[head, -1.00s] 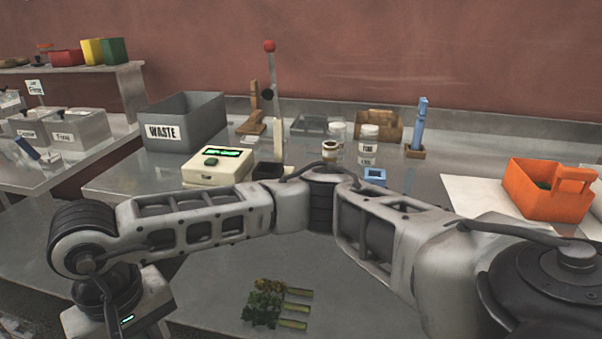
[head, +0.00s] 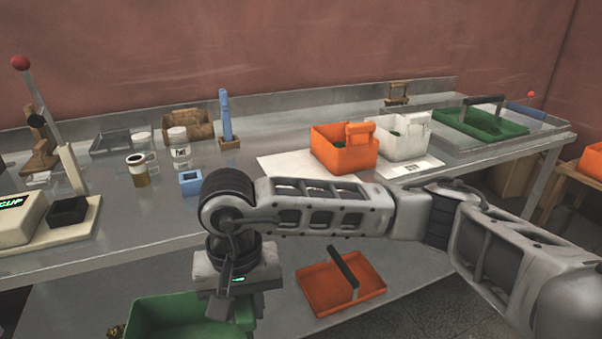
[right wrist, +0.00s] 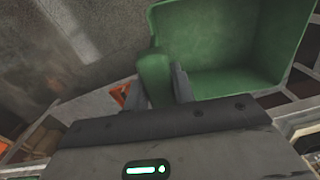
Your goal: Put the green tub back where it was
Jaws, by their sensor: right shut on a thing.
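The green tub (head: 165,309) is at the bottom of the head view, partly cut off by the frame edge. My right gripper (head: 232,300) is above its right side, pointing down. In the right wrist view the tub (right wrist: 225,45) is open-topped and looks empty. My right gripper (right wrist: 160,90) is shut on the tub's thick green handle (right wrist: 154,70), with a finger on each side. The tub's underside is hidden, so I cannot tell its clearance above the lower shelf. My left gripper is in neither view.
An orange tub (head: 335,153) and a white tub (head: 400,140) stand on the bench. A green tray (head: 475,122) lies farther right. A red tray (head: 325,287) with a black handle lies lower down, right of my gripper. Jars and a blue block (head: 191,182) stand left.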

